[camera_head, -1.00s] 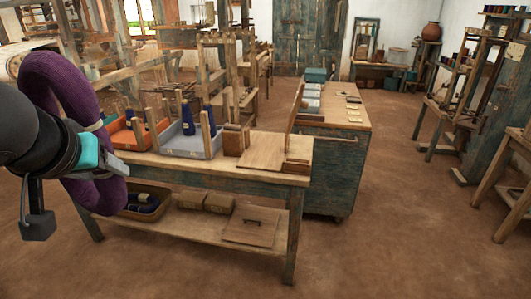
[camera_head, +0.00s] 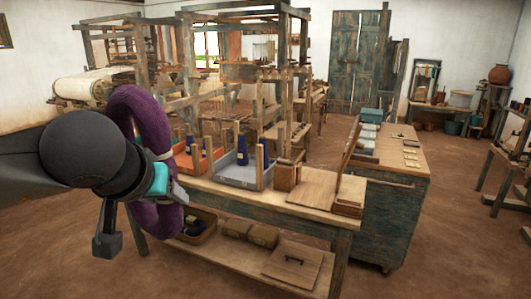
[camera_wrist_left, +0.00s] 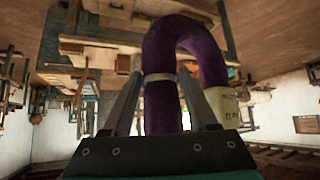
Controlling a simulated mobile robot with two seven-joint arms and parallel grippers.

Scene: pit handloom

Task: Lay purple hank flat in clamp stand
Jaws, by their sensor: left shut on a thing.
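The purple hank (camera_head: 152,118) is a thick loop hanging upright at the left of the head view. My left gripper (camera_head: 181,192) is shut on it, in front of the work table. In the left wrist view the hank (camera_wrist_left: 196,42) arches up between and beyond my gripper's fingers (camera_wrist_left: 160,92), with a pale tie band and a written paper tag (camera_wrist_left: 228,112). On the table, a flat wooden board (camera_head: 312,187) with a tilted upright plank (camera_head: 351,145) may be the clamp stand; I cannot tell for sure. My right gripper is not in view.
The work table (camera_head: 270,205) carries an orange tray (camera_head: 200,163) and a grey tray (camera_head: 240,177) with dark blue bobbins. Its lower shelf (camera_head: 225,256) holds boxes. A teal cabinet (camera_head: 385,215) adjoins it on the right. Open floor lies at the right.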

